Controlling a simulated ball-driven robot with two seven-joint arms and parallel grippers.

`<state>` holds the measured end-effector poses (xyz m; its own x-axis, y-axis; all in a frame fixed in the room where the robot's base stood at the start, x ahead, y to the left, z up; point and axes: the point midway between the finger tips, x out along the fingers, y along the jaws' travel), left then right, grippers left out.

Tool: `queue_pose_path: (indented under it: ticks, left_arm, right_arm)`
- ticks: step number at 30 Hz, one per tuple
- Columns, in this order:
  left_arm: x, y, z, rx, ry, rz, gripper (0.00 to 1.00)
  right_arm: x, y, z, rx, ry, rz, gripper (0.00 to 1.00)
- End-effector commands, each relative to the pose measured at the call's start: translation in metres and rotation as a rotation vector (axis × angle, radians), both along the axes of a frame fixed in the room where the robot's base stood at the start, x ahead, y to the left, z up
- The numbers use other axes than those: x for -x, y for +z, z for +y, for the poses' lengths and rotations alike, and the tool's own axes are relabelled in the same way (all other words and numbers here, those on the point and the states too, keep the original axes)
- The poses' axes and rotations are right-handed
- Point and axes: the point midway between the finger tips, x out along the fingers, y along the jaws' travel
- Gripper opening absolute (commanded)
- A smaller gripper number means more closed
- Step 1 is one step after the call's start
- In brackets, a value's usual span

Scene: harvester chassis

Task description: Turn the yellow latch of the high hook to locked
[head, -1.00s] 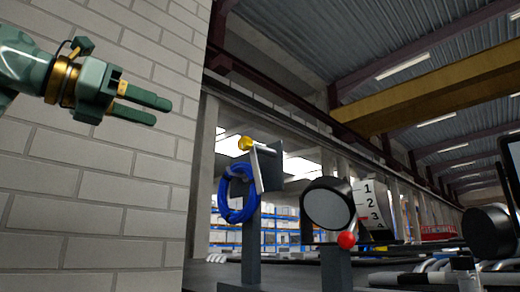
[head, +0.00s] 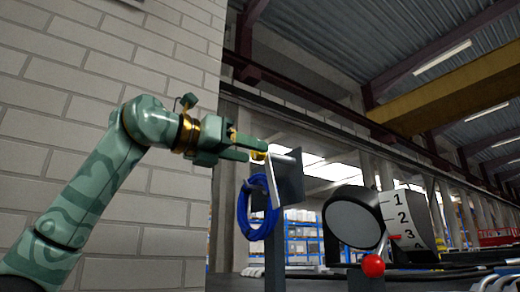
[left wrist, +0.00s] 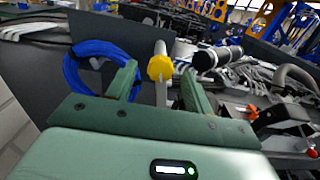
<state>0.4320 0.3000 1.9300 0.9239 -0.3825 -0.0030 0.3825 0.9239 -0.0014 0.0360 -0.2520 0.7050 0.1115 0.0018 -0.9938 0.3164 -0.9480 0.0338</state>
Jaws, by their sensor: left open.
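The yellow latch (head: 260,155) sits at the top of the high hook, largely hidden behind my fingers in the head view. In the left wrist view the yellow latch (left wrist: 160,67) shows as a round knob between the two fingers. A pale bar (head: 271,181) slopes down beside it on a dark upright plate (head: 291,180). A coiled blue hose (head: 262,212) hangs there. My left gripper (head: 257,150) is open, with its fingers on either side of the latch; contact cannot be told. My right gripper is not in view.
A round dark gauge (head: 352,218) with a numbered plate (head: 402,216) and a red ball knob (head: 373,266) stand to the right of the hook. A white brick wall (head: 150,240) rises behind my left arm. Hoses and pipes (left wrist: 255,75) lie beyond in the left wrist view.

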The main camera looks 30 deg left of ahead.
Motion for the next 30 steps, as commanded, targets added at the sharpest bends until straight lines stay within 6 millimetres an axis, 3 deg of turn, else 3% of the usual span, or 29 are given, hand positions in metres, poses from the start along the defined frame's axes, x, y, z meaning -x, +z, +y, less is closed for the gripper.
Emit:
queue_pose_path:
  ticks: [6, 17, 23, 30]
  left_arm:
    - [-0.028, 0.001, -0.011, 0.0, 0.0, 0.0, 0.52]
    - [-0.034, 0.0, -0.014, 0.0, 0.0, -0.001, 0.52]
    - [-0.034, 0.0, -0.014, 0.0, 0.0, -0.001, 0.0]
    - [-0.034, 0.0, -0.013, -0.012, 0.001, -0.006, 0.0]
  right_arm:
    - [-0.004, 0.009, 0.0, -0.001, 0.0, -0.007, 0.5]
    - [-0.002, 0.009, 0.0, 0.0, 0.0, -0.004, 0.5]
    - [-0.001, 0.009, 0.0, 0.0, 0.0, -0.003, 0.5]
    - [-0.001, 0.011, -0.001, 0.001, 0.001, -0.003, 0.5]
